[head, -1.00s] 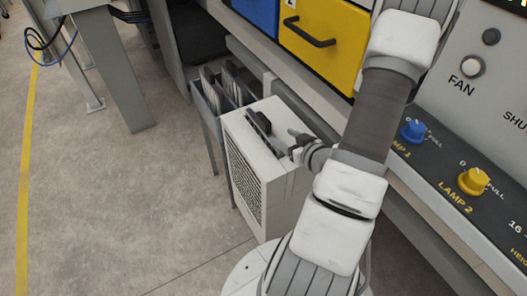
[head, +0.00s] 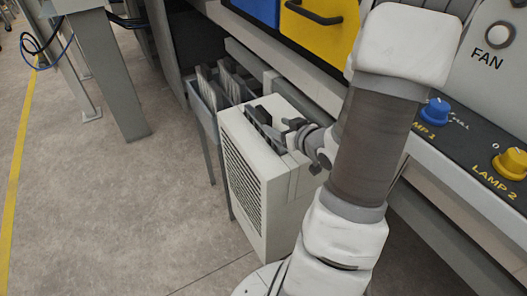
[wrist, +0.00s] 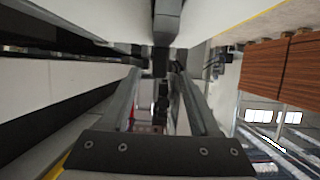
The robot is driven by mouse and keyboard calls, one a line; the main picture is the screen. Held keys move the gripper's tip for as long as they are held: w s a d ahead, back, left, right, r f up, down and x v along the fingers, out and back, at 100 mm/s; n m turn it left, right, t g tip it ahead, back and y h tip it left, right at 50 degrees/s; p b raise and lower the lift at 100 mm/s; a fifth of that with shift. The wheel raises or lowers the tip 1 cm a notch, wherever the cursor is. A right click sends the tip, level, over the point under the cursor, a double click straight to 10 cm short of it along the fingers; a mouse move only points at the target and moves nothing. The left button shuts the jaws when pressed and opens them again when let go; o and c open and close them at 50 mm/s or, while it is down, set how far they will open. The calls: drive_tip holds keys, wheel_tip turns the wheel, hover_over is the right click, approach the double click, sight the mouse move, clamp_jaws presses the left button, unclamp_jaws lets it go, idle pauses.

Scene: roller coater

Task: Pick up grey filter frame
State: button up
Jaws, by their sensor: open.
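A white box unit (head: 243,190) with a vented side stands below the bench in the head view. A dark handle-like part (head: 257,113) rises from the slot in its top. It may belong to the grey filter frame, but I cannot tell; any frame inside the box is hidden. My gripper (head: 268,128) is open and low over the box top, next to that dark part. In the wrist view, my gripper (wrist: 162,80) has both fingers apart, with a dark block (wrist: 162,65) beyond and between the tips. Whether the fingers straddle the handle is unclear.
A grey rack (head: 205,112) with several upright pale panels (head: 230,80) stands just behind the box. The bench with its yellow drawer (head: 318,28) and control panel (head: 460,135) closes off the right side. Open floor (head: 100,200) lies to the left.

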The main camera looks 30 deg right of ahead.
sight(263, 119)
drive_tip(key=x, duration=0.2)
drive_tip(key=shift+w+f, duration=0.15)
drive_tip(key=shift+w, duration=0.25)
drive_tip(key=b+x, duration=0.1)
drive_tip(key=x, duration=0.5)
drive_tip(key=shift+s, duration=0.1)
clamp_jaws()
idle(0.9)
